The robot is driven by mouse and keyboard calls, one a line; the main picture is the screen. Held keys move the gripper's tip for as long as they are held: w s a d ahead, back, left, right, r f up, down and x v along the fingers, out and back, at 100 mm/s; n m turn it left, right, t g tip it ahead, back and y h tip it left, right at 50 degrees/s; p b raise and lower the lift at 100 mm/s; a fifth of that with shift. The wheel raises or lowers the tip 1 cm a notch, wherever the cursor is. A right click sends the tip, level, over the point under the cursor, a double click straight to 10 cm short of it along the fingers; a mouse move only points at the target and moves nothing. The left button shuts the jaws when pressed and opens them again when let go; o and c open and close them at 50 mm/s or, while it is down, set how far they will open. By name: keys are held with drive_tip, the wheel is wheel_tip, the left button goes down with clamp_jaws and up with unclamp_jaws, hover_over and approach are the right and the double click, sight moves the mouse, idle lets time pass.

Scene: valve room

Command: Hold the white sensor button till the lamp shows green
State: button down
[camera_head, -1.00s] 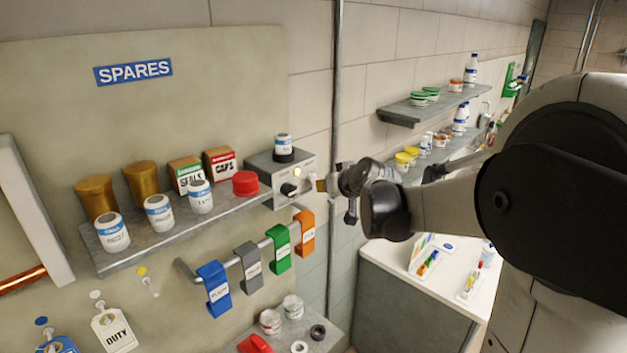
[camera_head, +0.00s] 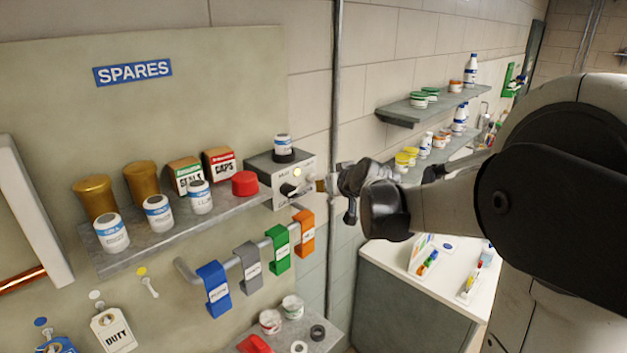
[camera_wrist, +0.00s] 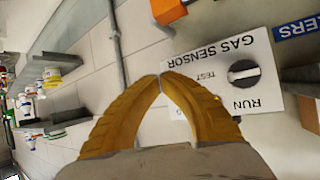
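The grey gas sensor box (camera_head: 262,172) sits at the right end of the spares shelf. Its front plate also shows upside down in the wrist view (camera_wrist: 218,62), with a black knob (camera_wrist: 243,73) between the words TEST and RUN. A small lamp (camera_head: 297,171) on the box's front glows pale yellow, not green. My gripper (camera_head: 321,185) is just right of that front. In the wrist view its yellow fingers (camera_wrist: 161,76) meet at their tips, with nothing seen between them. I cannot make out the white button; the fingers cover part of the plate. Contact cannot be told.
A red cap (camera_head: 245,184) and labelled jars stand on the spares shelf (camera_head: 180,232) left of the box. An orange hook tag (camera_head: 305,233) hangs on the rail below. A vertical pipe (camera_head: 336,90) runs on the wall behind my gripper.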

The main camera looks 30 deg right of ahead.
drive_tip(key=shift+w+a, duration=0.2)
drive_tip(key=shift+w, duration=0.25)
drive_tip(key=shift+w+a+b, duration=0.15)
drive_tip(key=shift+w+b, duration=0.2)
drive_tip(key=shift+w, duration=0.1)
idle(0.8)
drive_tip(key=shift+s, duration=0.15)
idle(1.3)
drive_tip(key=shift+s+d, duration=0.3)
drive_tip(key=shift+s, duration=0.45)
drive_tip(key=shift+s+d, duration=0.3)
drive_tip(key=shift+s, duration=0.5)
drive_tip(key=shift+s+d, duration=0.25)
drive_tip(key=shift+s, duration=0.5)
drive_tip(key=shift+s+d, duration=0.3)
drive_tip(key=shift+s, duration=0.5)
